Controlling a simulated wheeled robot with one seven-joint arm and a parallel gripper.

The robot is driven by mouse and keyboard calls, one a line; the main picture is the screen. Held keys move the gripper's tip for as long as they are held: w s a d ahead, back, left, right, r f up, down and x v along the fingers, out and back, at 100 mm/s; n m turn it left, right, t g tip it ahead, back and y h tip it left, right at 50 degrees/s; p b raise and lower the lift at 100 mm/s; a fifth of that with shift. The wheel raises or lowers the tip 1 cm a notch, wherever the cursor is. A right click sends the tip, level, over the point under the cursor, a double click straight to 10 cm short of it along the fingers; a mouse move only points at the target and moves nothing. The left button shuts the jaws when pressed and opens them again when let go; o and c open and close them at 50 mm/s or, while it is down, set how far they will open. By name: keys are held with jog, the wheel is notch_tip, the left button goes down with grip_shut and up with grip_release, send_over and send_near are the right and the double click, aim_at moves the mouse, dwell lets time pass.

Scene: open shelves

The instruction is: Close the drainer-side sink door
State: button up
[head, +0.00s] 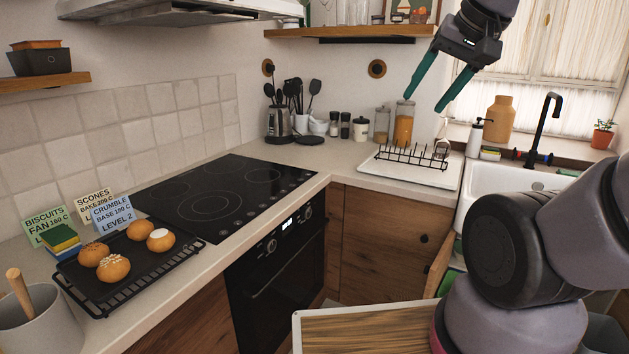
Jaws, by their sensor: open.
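The drainer-side sink door (440,267) is a wooden panel under the left end of the sink. It stands open, seen nearly edge-on, angled out from the cabinet. My arm hides part of the sink front and the cabinet opening to its right. The white sink (500,182) is at the right, with the drainer (412,157) and its black rack to its left. My gripper (423,103) is open and empty, with teal fingers pointing down. It appears high above the counter in front of the jars, well above the door and apart from it.
A wood panel with a pale edge (365,332) lies at the bottom centre. The black oven (285,262) and closed wooden cabinet (380,238) are left of the door. A black tap (543,128) rises behind the sink. A wooden shelf (350,31) hangs above the counter.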

grip_shut()
jog(key=w+d+f+n+g+h, duration=0.2)
jog(key=w+d+f+n+g, duration=0.15)
jog(key=w+f, duration=0.65)
jog(key=w+d+f+n+g+h, duration=0.1)
jog(key=w+d+f+n+g, duration=0.2)
jog(key=w+f, duration=0.7)
jog(key=w+d+f+n+g+h, duration=0.15)
jog(key=f+n, duration=0.25)
jog(key=f, duration=1.3)
jog(key=d+f+n+g+y, duration=0.1)
jog(key=d+f+n, duration=0.15)
jog(key=f, duration=1.35)
jog(key=s+d+f, duration=0.2)
jog(key=f, duration=0.2)
jog(key=s+d+f, duration=0.2)
jog(key=f, duration=0.3)
jog(key=shift+s+d+f+n, duration=0.3)
jog(key=shift+n, duration=0.1)
